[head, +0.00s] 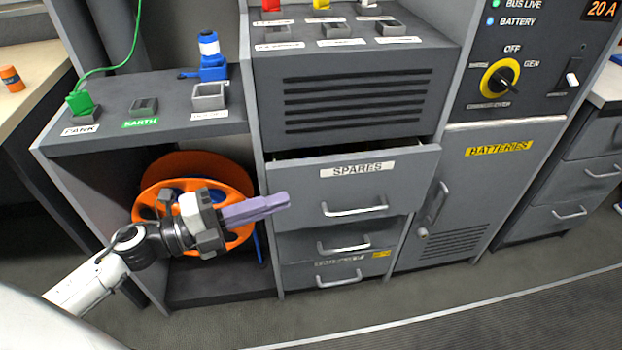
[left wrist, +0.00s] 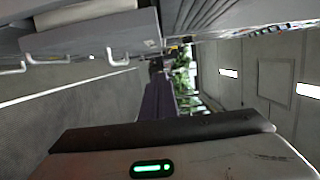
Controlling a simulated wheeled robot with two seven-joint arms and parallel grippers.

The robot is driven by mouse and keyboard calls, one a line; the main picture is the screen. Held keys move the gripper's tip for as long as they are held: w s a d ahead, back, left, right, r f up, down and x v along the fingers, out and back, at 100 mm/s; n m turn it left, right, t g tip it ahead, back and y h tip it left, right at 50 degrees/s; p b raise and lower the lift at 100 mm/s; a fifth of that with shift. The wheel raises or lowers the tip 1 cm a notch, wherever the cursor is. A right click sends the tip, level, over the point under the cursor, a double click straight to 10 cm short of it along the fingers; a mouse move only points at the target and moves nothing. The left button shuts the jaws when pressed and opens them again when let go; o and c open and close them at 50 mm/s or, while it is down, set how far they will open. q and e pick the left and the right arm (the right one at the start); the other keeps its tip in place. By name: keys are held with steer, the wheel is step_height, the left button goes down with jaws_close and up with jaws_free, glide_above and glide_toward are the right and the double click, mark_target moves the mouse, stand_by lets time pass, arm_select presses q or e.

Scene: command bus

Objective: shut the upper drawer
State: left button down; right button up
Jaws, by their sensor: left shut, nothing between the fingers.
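The upper drawer (head: 380,178), labelled SPARES, stands pulled out from the grey cabinet, with a dark gap above its front. Its silver bar handle (head: 355,207) is on the front face. My left gripper (head: 286,201) is shut and empty, its purple fingers pointing right, left of the drawer front and apart from the handle in the picture. In the left wrist view, the shut purple fingers (left wrist: 158,100) show in the middle, and a drawer front (left wrist: 95,38) with a handle shows at upper left. My right gripper is not in view.
Two lower drawers (head: 340,245) sit beneath, looking shut. An orange cable reel (head: 165,172) stands in the open bay behind my left arm. The BATTERIES door (head: 480,190) is to the right. Floor (head: 400,300) in front is clear.

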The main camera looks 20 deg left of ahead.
mark_target(310, 175)
arm_select(q)
steer(key=w+d, duration=0.1)
steer(key=w, duration=0.1)
steer(key=w+d+b, duration=0.1)
steer(key=w+d, duration=0.1)
steer(key=w, duration=0.1)
steer(key=w+d, duration=0.1)
steer(key=w, duration=0.2)
steer(key=shift+w+d, duration=0.15)
steer(key=shift+w, duration=0.1)
steer(key=shift+w+a+b, duration=0.4)
steer(key=shift+w+a, duration=0.05)
steer(key=shift+w, duration=0.15)
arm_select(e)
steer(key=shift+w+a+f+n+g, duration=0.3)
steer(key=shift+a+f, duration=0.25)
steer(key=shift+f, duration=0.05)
arm_select(q)
steer(key=shift+a, duration=0.1)
